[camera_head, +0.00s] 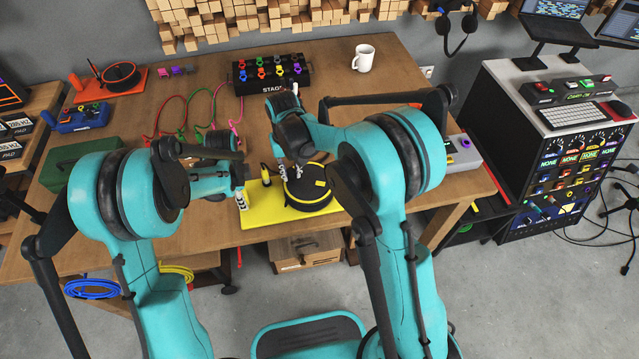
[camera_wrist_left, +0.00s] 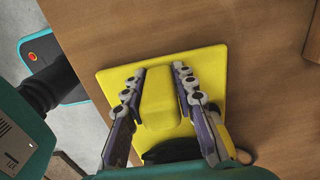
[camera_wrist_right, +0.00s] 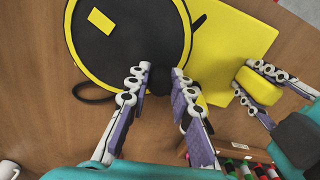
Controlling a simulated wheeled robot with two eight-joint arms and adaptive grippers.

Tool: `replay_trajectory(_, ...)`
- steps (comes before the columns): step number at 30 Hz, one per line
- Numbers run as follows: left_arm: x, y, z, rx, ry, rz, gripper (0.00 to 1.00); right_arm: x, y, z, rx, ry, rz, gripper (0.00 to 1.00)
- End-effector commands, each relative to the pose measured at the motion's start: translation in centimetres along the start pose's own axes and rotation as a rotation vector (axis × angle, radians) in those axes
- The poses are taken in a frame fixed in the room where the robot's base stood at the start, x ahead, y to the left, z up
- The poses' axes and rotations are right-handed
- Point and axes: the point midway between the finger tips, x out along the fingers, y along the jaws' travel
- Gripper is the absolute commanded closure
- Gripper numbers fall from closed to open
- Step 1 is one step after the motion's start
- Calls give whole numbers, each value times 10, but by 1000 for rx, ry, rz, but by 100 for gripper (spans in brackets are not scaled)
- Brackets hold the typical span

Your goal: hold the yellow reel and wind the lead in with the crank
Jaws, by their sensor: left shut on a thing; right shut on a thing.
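The yellow reel has a flat yellow base (camera_head: 262,217) and a round black drum (camera_head: 312,190) with a yellow rim, near the table's front edge. The drum (camera_wrist_right: 125,35) fills the upper left of the right wrist view. My left gripper (camera_head: 242,198) is shut on the raised yellow block (camera_wrist_left: 157,97) of the base, one finger along each side. My right gripper (camera_wrist_right: 161,76) is shut on the dark crank knob (camera_wrist_right: 160,80) at the drum's edge. The fingers partly hide the knob. A black lead loop (camera_wrist_right: 92,95) sticks out beside the drum. A yellow-tipped plug (camera_head: 265,173) stands close by.
A black stage box (camera_head: 270,74) with coloured plugs and a white mug (camera_head: 364,57) stand at the back. Red, green and pink leads (camera_head: 205,115) lie left of the box. An orange reel (camera_head: 112,80) sits at the back left. A grey box (camera_head: 461,153) lies at the right.

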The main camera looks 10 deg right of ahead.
Motion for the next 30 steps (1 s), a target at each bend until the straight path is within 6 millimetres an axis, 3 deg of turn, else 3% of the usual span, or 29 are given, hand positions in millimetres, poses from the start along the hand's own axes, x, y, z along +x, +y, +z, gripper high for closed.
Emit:
replay_trajectory(16, 1, 0, 1, 0, -2, 1, 100, 0, 8, -10, 1, 0, 4, 100)
replay_trajectory(30, 1, 0, 2, -2, -2, 1, 100, 0, 29, -23, 1, -2, 5, 100)
